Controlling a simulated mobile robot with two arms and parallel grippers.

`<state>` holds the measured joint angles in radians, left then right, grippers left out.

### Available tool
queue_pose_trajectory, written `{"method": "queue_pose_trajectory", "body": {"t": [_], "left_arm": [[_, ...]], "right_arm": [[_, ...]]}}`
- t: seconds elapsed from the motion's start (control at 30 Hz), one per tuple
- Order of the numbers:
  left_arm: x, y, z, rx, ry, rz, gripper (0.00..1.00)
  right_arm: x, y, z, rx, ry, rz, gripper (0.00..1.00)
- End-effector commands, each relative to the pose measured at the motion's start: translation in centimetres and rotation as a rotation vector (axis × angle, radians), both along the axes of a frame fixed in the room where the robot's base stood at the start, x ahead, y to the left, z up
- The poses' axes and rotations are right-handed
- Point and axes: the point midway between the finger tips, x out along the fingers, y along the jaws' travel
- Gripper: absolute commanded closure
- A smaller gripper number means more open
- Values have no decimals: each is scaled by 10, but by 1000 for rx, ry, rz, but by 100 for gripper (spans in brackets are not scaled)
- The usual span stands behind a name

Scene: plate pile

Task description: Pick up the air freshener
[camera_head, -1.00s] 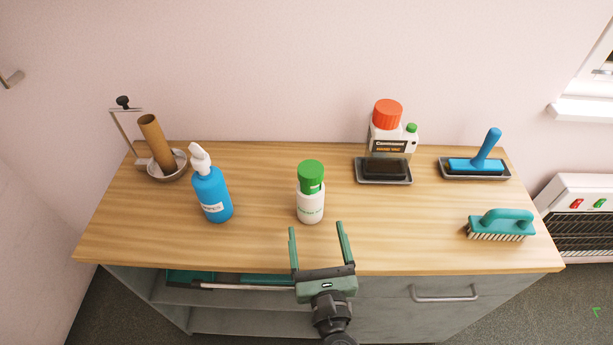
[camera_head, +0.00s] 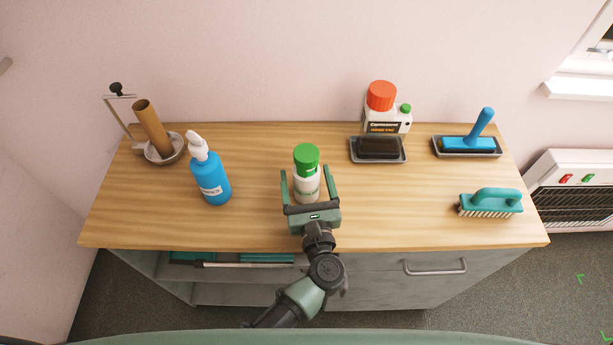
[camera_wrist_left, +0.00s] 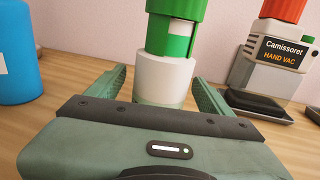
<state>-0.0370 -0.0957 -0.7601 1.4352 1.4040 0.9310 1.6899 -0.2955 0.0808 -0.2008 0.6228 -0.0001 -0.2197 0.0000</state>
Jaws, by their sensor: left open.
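The air freshener (camera_head: 306,172) is a white can with a green cap, upright on the wooden counter. It also shows in the left wrist view (camera_wrist_left: 166,74), straight ahead and close. My left gripper (camera_head: 308,178) is open, with one finger on each side of the can's white body. In the left wrist view the fingers (camera_wrist_left: 163,90) flank the can; I cannot tell whether either touches it. The can's base is hidden behind the gripper body. My right gripper is in neither view.
A blue pump bottle (camera_head: 211,178) stands to the left. A paper-roll holder (camera_head: 165,152) is at the far left.

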Motion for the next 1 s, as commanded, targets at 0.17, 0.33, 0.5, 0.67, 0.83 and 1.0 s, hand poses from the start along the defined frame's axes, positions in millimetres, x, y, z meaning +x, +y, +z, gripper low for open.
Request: {"method": "queue_pose_trajectory", "body": {"t": [0.17,0.33,0.5,0.67,0.83,1.0], "left_arm": [[0,0,0,0,0,0,44],[0,0,0,0,0,0,91],[0,0,1,0,-2,0,95],[0,0,11,-2,-2,0,95],[0,-1,46,-4,-3,0,95],[-1,-1,80,-3,-2,0,95]], "right_arm": [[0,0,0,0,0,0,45],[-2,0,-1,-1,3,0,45],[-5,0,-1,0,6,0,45],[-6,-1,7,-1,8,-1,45],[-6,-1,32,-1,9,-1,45],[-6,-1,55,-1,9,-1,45]]}}
